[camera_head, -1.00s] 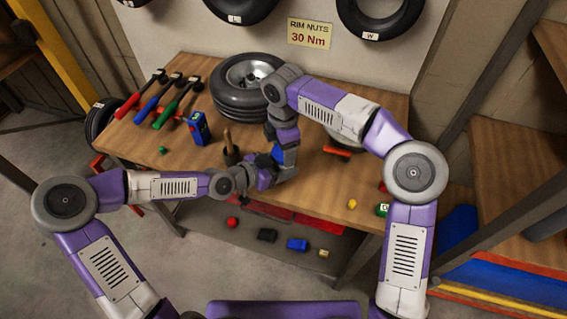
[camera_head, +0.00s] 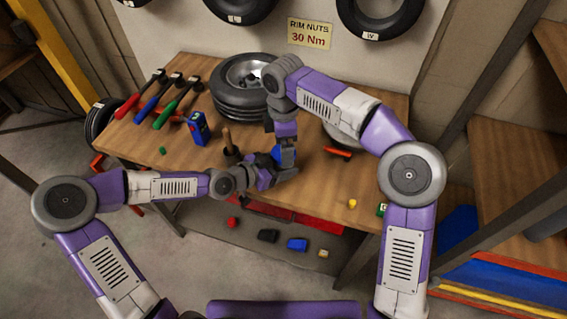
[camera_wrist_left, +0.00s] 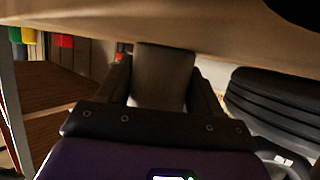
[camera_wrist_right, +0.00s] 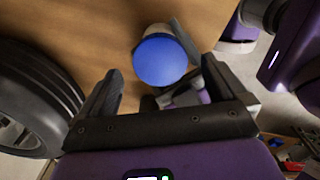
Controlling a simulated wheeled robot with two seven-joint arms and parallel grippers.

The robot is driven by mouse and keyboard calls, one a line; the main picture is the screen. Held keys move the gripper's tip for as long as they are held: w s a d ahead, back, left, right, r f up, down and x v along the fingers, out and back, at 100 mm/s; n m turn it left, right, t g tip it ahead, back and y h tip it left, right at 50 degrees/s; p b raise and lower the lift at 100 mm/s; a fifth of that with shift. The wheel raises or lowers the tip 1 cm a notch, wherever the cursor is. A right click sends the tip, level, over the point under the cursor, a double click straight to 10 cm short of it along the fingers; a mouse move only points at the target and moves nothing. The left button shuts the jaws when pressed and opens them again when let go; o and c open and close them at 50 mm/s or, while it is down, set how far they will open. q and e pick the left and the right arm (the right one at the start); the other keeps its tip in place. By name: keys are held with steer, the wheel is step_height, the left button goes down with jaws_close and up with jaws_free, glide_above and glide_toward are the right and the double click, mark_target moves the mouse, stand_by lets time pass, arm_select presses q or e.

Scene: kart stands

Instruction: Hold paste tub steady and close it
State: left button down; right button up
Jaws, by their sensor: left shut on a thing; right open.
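The paste tub is a small pale grey cylinder (camera_wrist_left: 163,78) with a round blue lid (camera_wrist_right: 162,60) over its top. I cannot tell how tightly the lid sits. The lid also shows partly in the head view (camera_head: 276,153), and the arms hide most of the tub there. My left gripper (camera_wrist_left: 160,65) is shut on the tub's side near the bench's front. My right gripper (camera_wrist_right: 160,78) is open and empty, pointing down above the lid, with the lid ahead of its fingers and apart from them.
A tyre on a rim (camera_head: 242,105) lies at the back of the wooden bench (camera_head: 320,185). A blue box (camera_head: 198,129), a brush in a dark pot (camera_head: 230,150) and several coloured-handled tools (camera_head: 160,112) are at left. An orange-handled item (camera_head: 338,152) lies at right.

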mark_target(275, 167)
step_height(275, 167, up, 10)
stand_by(0.4)
steer(key=shift+f, duration=0.1)
arm_select(q)
steer(key=shift+c, duration=0.5)
jaws_free()
steer(key=shift+p+v, duration=1.5)
steer(key=shift+v, duration=2.3)
arm_select(e)
steer(key=shift+r, duration=1.45)
